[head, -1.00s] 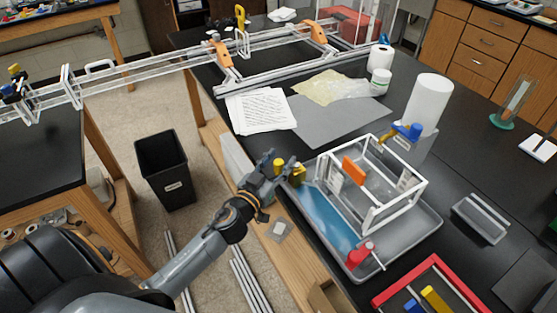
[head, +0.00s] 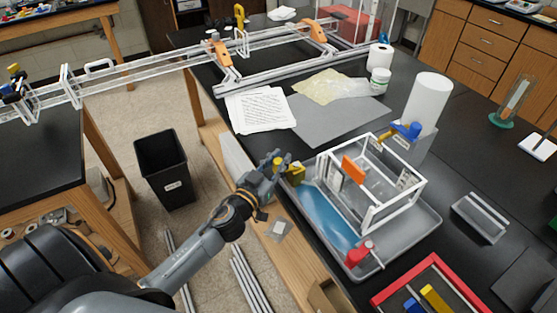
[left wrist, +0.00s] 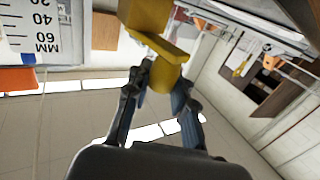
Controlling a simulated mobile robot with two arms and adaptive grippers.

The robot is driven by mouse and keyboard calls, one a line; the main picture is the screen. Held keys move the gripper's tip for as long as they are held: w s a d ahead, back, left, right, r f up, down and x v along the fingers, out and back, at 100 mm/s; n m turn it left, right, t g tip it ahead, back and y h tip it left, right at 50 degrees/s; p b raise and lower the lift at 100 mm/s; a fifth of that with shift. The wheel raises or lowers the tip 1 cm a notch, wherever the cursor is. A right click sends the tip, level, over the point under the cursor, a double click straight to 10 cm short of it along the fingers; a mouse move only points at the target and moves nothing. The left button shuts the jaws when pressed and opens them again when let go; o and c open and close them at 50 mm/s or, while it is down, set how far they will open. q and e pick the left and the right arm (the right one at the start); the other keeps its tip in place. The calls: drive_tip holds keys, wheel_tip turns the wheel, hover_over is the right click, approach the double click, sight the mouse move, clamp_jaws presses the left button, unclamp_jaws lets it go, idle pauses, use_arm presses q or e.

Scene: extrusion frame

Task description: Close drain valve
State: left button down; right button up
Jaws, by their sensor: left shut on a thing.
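The yellow drain valve (head: 296,173) is at the left end of the grey tray (head: 410,236) in the head view. My left gripper (head: 277,167) is at its outer side, with a yellow handle part at the fingertips. In the left wrist view the yellow valve (left wrist: 147,16) is at the top, and its yellow handle (left wrist: 166,74) reaches down between the two fingertips. The gripper is shut on this handle. The fingers hide part of the valve in the head view. My right gripper is out of view.
A white open frame (head: 393,202) stands in the tray over blue liquid (head: 322,215). A red clamp (head: 358,252) is at the tray's near edge. Papers (head: 260,110) lie behind. A black bin (head: 163,165) stands on the floor to the left.

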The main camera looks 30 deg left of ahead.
use_arm(q)
drive_tip(key=shift+w+a+m+h, duration=0.1)
drive_tip(key=shift+a+m+h, duration=0.1)
drive_tip(key=shift+m+h, duration=0.15)
drive_tip(key=w+m+g+h+b, duration=0.6)
drive_tip(key=m+g+h+b, duration=0.7)
drive_tip(key=m+h+b, duration=0.1)
drive_tip(key=shift+a+g+h+b, duration=0.3)
drive_tip(key=shift+h+b, duration=0.3)
drive_tip(key=shift+h, duration=0.55)
drive_tip(key=c, duration=1.1)
unclamp_jaws()
drive_tip(key=shift+w, duration=0.1)
